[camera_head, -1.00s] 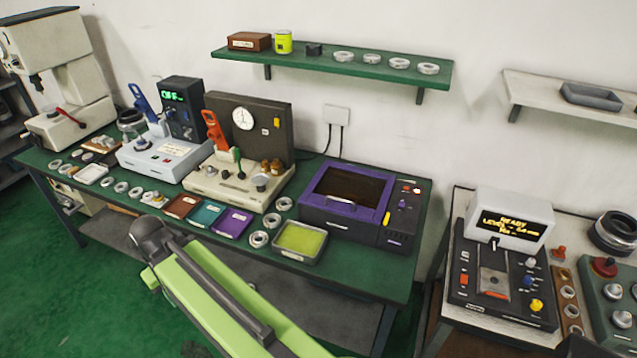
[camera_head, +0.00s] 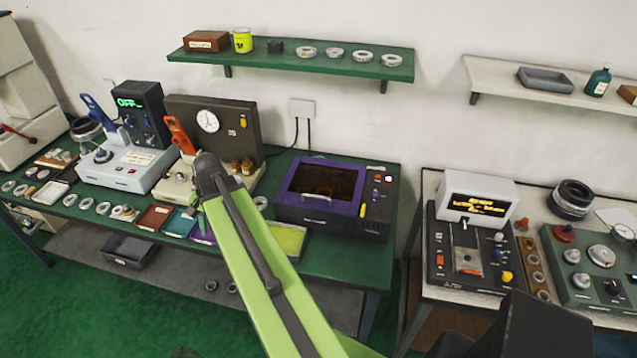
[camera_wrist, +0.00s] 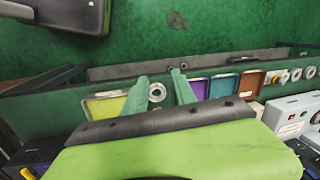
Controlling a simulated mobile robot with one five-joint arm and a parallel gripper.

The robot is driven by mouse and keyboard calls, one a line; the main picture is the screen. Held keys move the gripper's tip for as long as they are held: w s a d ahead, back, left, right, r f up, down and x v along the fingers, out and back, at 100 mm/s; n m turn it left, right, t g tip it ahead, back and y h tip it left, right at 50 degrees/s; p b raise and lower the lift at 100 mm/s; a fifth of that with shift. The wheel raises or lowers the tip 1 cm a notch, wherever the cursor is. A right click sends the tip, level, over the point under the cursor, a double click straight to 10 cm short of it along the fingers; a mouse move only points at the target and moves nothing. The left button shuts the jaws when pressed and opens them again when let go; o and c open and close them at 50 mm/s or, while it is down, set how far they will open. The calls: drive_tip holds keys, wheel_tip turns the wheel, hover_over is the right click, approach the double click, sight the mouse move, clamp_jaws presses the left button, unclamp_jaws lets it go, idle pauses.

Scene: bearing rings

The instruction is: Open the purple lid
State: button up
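The purple lid (camera_head: 294,205) is a purple frame around a dark window, on the front of a purple and black oven-like box on the green bench. It looks shut. A pale handle (camera_head: 303,196) runs along its lower edge. In the wrist view a purple part of the box (camera_wrist: 12,158) shows at the bottom left corner. My gripper (camera_wrist: 158,80) has two green fingers apart with nothing held between them. It is over the bench's front edge, away from the lid. In the head view my arm mostly hides it, left of the box.
A green shelf (camera_head: 290,64) hangs above. The control panel (camera_head: 376,195) adjoins the lid's right side.

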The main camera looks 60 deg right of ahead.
drive_tip(key=s+d+r+m+t+p, duration=0.1)
drive_tip(key=s+d+r+m+p, duration=0.25)
drive_tip(key=d, duration=0.55)
wheel_tip(320, 180, up, 7)
drive_tip(key=m+t+h+p, duration=0.2)
drive_tip(key=m+p, duration=0.2)
drive_tip(key=m, duration=1.2)
hover_over(319, 198)
drive_tip(key=s+a, duration=0.1)
drive_tip(key=s, duration=0.6)
drive_tip(key=b+x, duration=1.6)
drive_tip(key=x, duration=0.1)
drive_tip(key=shift+w+a, duration=0.1)
drive_tip(key=shift+w, duration=0.2)
drive_tip(key=shift+r, duration=0.1)
clamp_jaws()
